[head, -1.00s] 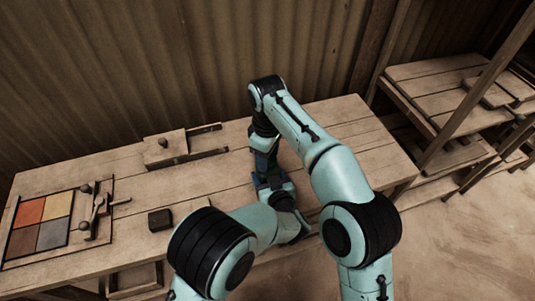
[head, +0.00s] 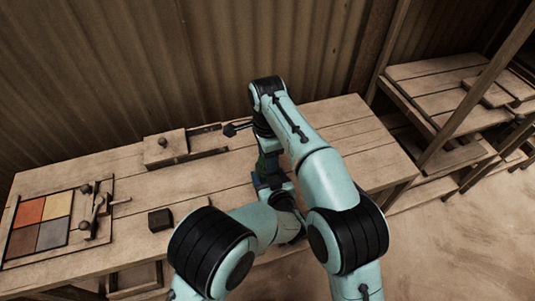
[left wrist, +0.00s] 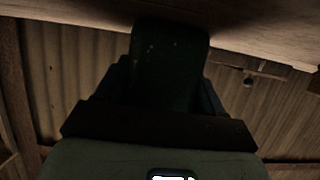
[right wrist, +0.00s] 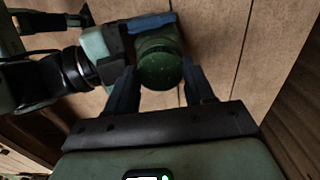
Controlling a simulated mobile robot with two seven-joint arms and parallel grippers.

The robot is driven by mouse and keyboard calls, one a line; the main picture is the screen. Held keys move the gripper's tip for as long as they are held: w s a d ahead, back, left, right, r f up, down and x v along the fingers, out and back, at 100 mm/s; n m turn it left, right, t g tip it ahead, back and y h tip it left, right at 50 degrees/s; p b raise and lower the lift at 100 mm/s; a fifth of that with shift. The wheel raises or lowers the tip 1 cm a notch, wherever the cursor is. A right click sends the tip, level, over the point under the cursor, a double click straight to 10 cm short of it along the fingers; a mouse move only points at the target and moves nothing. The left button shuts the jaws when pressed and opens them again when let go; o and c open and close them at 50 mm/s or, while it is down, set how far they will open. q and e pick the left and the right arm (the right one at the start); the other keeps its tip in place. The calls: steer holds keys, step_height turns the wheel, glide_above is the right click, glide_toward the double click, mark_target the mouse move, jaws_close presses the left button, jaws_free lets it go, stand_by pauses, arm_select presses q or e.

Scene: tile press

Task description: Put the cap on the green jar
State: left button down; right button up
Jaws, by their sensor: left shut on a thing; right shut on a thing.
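The green jar (left wrist: 170,70) looks dark and speckled in the left wrist view. It stands between the fingers of my left gripper (left wrist: 166,85), which is shut on it. My right gripper (right wrist: 161,80) is shut on a round green speckled cap (right wrist: 158,68), seen end-on between its fingers in the right wrist view. The cap is lined up with the jar, close to my left gripper's blue finger. Whether the cap is fully seated is hidden. In the head view both grippers meet one above the other over the bench, largely covered by my arms.
The wooden bench (head: 345,130) is clear to the right. A wooden box with a sliding part (head: 165,152) lies behind. A small dark block (head: 160,219) and a tray of coloured tiles (head: 80,182) are at left. Shelves (head: 440,95) stand at right.

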steer(key=m, duration=0.4)
steer(key=shift+m, duration=0.4)
steer(key=m, duration=0.4)
steer(key=shift+m, duration=0.3)
steer(key=m, duration=0.8)
steer(key=o, duration=1)
steer(key=shift+r, duration=2.2)
